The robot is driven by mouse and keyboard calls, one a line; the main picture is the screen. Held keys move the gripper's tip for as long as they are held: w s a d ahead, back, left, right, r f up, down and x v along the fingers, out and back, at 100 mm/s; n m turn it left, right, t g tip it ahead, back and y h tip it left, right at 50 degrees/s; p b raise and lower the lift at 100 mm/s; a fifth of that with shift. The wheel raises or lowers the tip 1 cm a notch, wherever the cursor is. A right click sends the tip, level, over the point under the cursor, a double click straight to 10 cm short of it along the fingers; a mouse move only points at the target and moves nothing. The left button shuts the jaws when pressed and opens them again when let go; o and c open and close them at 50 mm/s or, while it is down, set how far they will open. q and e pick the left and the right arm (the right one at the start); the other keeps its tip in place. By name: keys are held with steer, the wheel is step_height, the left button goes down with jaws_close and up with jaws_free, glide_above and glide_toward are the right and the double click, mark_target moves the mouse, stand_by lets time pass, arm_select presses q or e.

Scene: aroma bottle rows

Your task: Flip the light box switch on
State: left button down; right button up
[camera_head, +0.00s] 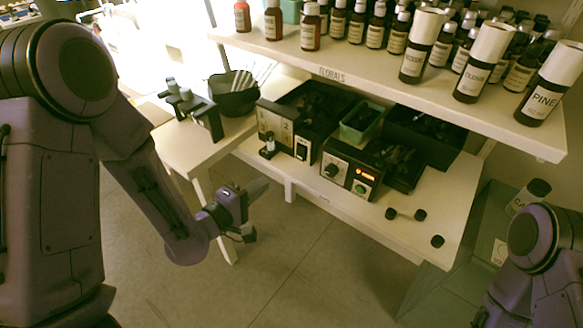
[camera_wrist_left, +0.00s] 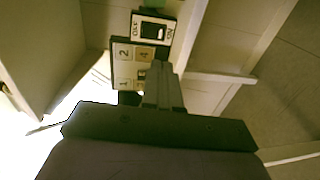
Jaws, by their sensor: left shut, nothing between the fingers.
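The light box switch (camera_head: 302,150) is a small panel with a dark rocker on the front of a dark box (camera_head: 275,124) on the lower shelf. In the left wrist view the switch panel (camera_wrist_left: 153,31) carries OFF and ON lettering, beside a cream plate (camera_wrist_left: 137,55) with numbers. I cannot tell the rocker's position. My left gripper (camera_head: 259,188) is shut and empty, in front of the shelf, below and to the left of the switch and apart from it. Its fingers (camera_wrist_left: 162,80) point toward the panel in the wrist view and cover part of the numbered plate. My right gripper is out of view.
A second box (camera_head: 347,172) with a knob and lit orange display stands right of the switch. A black bowl (camera_head: 234,98) is at left.

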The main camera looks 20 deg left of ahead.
mark_target(299, 157)
arm_select(q)
steer(key=b+x, duration=0.2)
steer(key=x, duration=1.1)
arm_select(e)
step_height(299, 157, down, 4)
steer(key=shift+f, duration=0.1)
